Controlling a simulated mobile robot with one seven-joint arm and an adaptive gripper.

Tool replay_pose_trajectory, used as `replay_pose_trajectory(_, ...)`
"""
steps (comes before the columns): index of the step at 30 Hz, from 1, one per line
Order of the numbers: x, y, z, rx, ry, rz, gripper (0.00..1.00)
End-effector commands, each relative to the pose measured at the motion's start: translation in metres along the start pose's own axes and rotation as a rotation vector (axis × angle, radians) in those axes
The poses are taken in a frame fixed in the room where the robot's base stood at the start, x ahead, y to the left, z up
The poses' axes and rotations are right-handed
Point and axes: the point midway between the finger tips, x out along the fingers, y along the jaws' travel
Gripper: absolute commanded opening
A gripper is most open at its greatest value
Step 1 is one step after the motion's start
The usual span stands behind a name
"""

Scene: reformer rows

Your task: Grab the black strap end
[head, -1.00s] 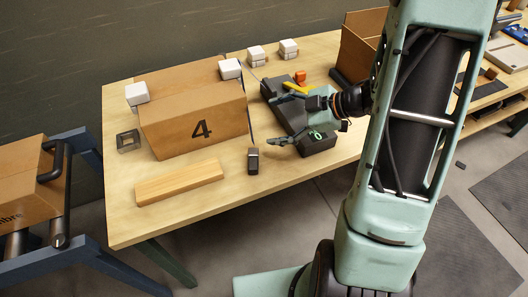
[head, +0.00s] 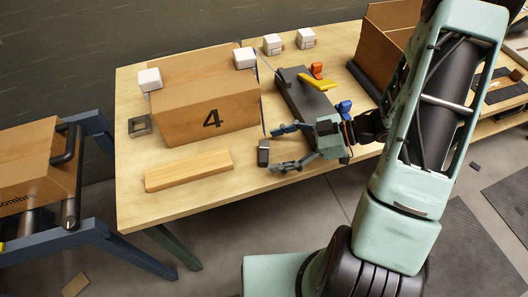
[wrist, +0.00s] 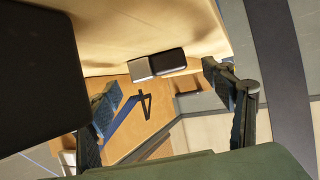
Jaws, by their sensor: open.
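A small black block with a paler grey end, apparently the black strap end (head: 263,152), is on the table just right of the cardboard box marked 4 (head: 175,120). In the wrist view the same strap end (wrist: 169,62) shows its black part and silvery part between the fingertips, farther out. My gripper (head: 273,149) is open, its fingers pointing left, one on the far side and one on the near side of the strap end. In the wrist view my gripper (wrist: 160,87) is empty. I cannot tell whether either finger touches the strap end.
A wooden bar (head: 188,170) lies in front of the box. A dark tool (head: 306,95) with a yellow part lies behind my gripper. White blocks (head: 272,44) stand at the back. The table's front edge is close to my gripper.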

Motion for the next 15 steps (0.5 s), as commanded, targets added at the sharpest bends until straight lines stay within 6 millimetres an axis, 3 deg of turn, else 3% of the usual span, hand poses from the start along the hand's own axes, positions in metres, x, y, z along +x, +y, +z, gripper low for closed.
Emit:
replay_pose_trajectory(6, 0.033, 0.000, -0.003, 0.000, 0.001, -0.001, 0.75)
replay_pose_trajectory(15, 0.040, 0.000, -0.004, 0.000, 0.001, 0.001, 0.75)
